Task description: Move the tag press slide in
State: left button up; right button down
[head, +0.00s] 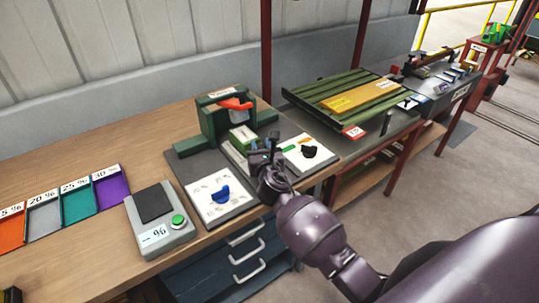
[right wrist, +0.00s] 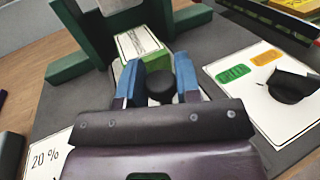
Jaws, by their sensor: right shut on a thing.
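The green tag press (head: 211,122) stands on a dark mat on the wooden bench, with an orange lever (head: 236,104) on top. Its slide (head: 238,151) sticks out at the front and carries a green block with a white marked top (right wrist: 140,43). My right gripper (head: 263,152) is at the front end of the slide. In the right wrist view its blue fingers (right wrist: 158,80) are on either side of the slide's black knob (right wrist: 160,90), shut on it. The block lies just beyond the fingertips, by the press opening. My left gripper is not clearly in view.
White cards with a blue piece (head: 220,194) and a black piece (head: 310,152) lie either side of the slide. A grey device with a green button (head: 179,222) and coloured trays (head: 78,206) stand left. A green slatted rack (head: 340,98) is to the right.

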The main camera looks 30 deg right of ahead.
jog(key=shift+w, duration=0.15)
jog(key=c, duration=1.2)
grip_release()
jog(key=shift+r, duration=0.1)
jog(key=shift+c, duration=0.2)
jog(key=o, duration=0.4)
jog(key=shift+w, duration=0.25)
jog(key=shift+c, duration=0.2)
jog(key=shift+s, duration=0.15)
jog(key=v, duration=1)
jog(key=shift+s+a+p, duration=0.15)
jog(key=shift+s+p, duration=0.2)
jog(key=shift+s, duration=0.05)
